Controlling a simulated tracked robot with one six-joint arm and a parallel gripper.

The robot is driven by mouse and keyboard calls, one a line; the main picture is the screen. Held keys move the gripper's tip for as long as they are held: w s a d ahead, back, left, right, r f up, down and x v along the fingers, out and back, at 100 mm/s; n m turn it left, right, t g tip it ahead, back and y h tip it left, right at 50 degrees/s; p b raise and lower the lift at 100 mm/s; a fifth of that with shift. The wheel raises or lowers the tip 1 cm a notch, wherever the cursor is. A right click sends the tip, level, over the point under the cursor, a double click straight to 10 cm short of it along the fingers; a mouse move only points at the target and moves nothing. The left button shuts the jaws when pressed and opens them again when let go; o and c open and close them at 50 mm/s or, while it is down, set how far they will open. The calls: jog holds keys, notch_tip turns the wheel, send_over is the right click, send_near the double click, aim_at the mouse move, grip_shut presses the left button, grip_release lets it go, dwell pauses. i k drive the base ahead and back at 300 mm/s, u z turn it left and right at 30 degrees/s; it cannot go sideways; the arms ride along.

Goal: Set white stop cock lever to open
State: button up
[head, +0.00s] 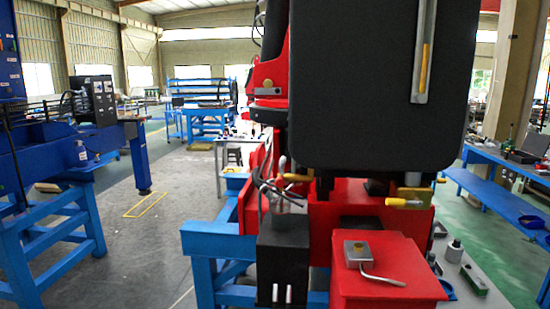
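A pale, bent lever (382,275) comes out of a small grey metal block (358,252) on top of a red box (388,290) at the lower right of the head view. It slants down to the right, and its rounded end lies near the box's front. It is the only whitish lever I can pick out; whether it is set open or closed I cannot tell. I cannot make out my gripper anywhere in this view.
A large black panel (380,90) blocks the upper middle. Below it are yellow-handled levers (403,203) and a black box (283,260) with cables on top. Blue frames (212,245) stand left of it. The grey floor (165,215) at left is largely clear.

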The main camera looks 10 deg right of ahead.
aim_at(283, 160)
jog(key=z, duration=0.05)
jog(key=k, duration=0.65)
jog(key=u, duration=0.3)
jog(key=i, duration=0.95)
jog(key=u, duration=0.8)
jog(key=i, duration=1.85)
jog(key=u, duration=0.05)
